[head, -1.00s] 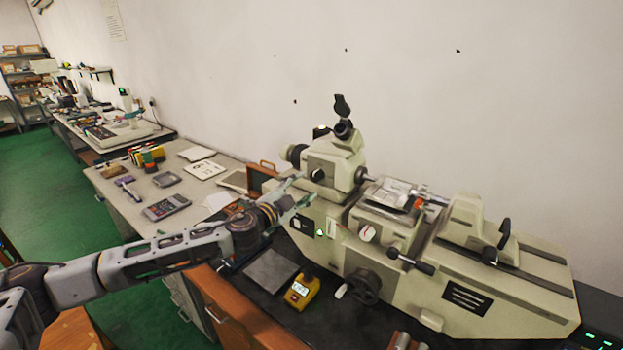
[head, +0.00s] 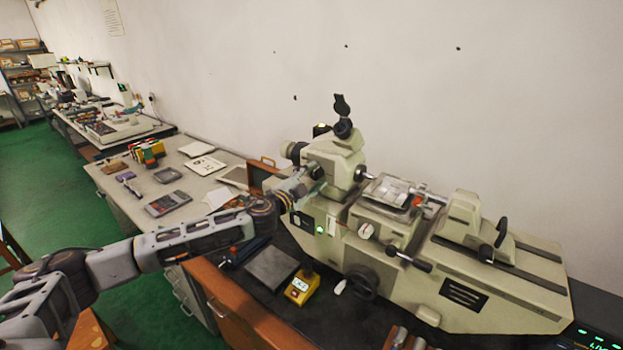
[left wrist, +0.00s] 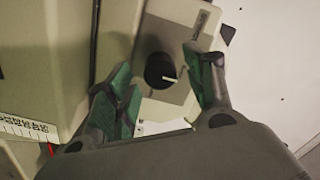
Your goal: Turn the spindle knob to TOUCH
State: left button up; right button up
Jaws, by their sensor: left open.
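The spindle knob (left wrist: 158,71) is black and round with a white pointer line, on a grey plate with small print, in the left wrist view. The pointer points to the right in that view. The print is too small to read. My right gripper is not in view.
A yellow device (head: 300,288) and a grey plate (head: 271,268) lie on the dark bench in front of the machine. A black handwheel (head: 362,282) sticks out from the machine's front. A second table (head: 135,212) with papers and a calculator stands to the left.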

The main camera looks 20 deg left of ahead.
pick_arm(q)
jog(key=c, duration=1)
